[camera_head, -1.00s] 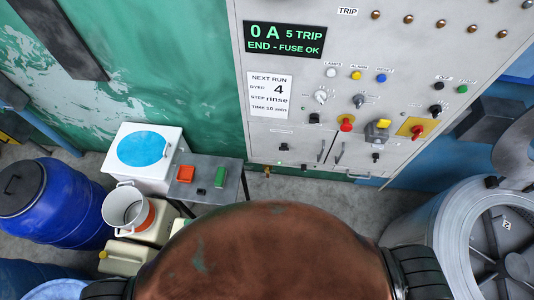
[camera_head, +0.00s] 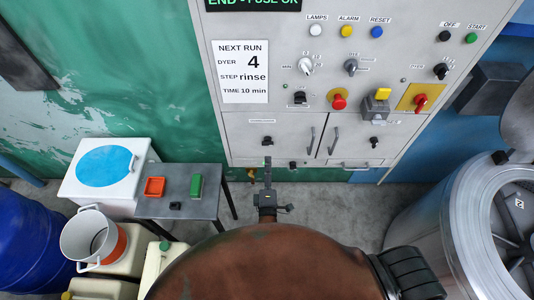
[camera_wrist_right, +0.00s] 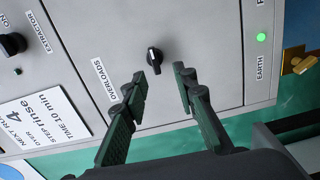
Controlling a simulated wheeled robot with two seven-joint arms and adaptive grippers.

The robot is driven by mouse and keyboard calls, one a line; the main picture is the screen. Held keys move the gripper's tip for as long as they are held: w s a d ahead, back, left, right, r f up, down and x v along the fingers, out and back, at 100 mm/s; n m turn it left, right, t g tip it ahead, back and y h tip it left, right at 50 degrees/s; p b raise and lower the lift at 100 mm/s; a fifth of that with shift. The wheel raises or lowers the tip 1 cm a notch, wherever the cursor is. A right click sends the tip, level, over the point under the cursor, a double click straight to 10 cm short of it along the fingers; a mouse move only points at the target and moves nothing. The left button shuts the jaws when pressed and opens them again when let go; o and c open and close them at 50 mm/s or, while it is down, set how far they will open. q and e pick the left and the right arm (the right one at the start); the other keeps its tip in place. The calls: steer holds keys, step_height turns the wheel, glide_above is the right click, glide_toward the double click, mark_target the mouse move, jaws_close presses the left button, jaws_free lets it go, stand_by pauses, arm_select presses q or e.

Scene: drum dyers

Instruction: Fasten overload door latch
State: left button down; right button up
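The overload door latch is a small black turn knob (camera_wrist_right: 154,56) beside the OVERLOADS label (camera_wrist_right: 106,79) in the right wrist view. In the head view the knob (camera_head: 267,140) sits on the lower left door of the grey control cabinet (camera_head: 240,150). My right gripper (camera_wrist_right: 161,80) is open and empty, its two dark fingers pointing toward the knob with a gap between them. In the head view the right gripper (camera_head: 267,176) shows below the knob, at the cabinet's lower edge. It appears apart from the knob. My left gripper is not in view.
Switches and a red button (camera_head: 339,102) are above the doors. A green light (camera_wrist_right: 262,37) is lit by the EARTH label. A small grey table (camera_head: 206,206) stands left, with a white bucket (camera_head: 88,240) near it. A large metal drum (camera_head: 430,225) stands right.

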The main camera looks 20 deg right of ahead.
mark_target(268, 145)
steer(key=x, duration=0.2)
steer(key=p+x, duration=0.1)
steer(key=x, duration=0.1)
steer(key=r+x, duration=0.1)
steer(key=x, duration=0.1)
steer(key=shift+w+p, duration=0.3)
steer(key=shift+w+d+f, duration=0.1)
steer(key=shift+w+d, duration=0.05)
steer(key=shift+w, duration=0.4)
steer(key=shift+c, duration=0.6)
jaws_close()
